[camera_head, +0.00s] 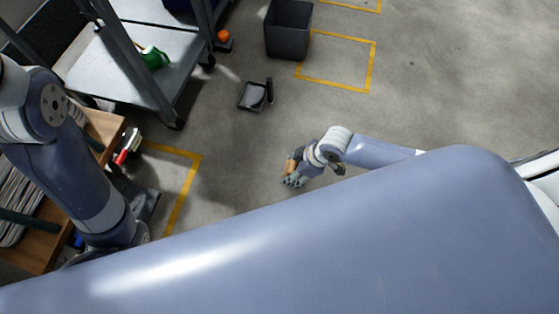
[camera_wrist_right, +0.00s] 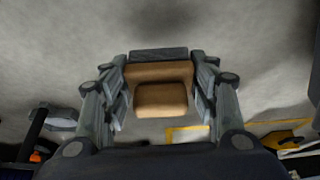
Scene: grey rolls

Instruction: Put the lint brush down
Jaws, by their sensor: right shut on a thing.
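The lint brush (camera_wrist_right: 162,98) is a brown, wood-coloured piece with a dark grey strip along its far edge. My right gripper (camera_head: 292,181) is shut on it, with one finger on each side in the right wrist view. In the head view the brush (camera_head: 290,167) shows as a small brown patch at the gripper, over bare grey floor. I cannot tell whether it touches the floor. My left arm comes in at the left, but its gripper is hidden.
A dustpan (camera_head: 251,97) with a dark brush beside it lies on the floor. A dark bin (camera_head: 288,30) stands beyond, near yellow floor markings (camera_head: 370,68). A grey cart (camera_head: 135,62) and a wooden shelf (camera_head: 104,127) are at left. Floor around my right gripper is clear.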

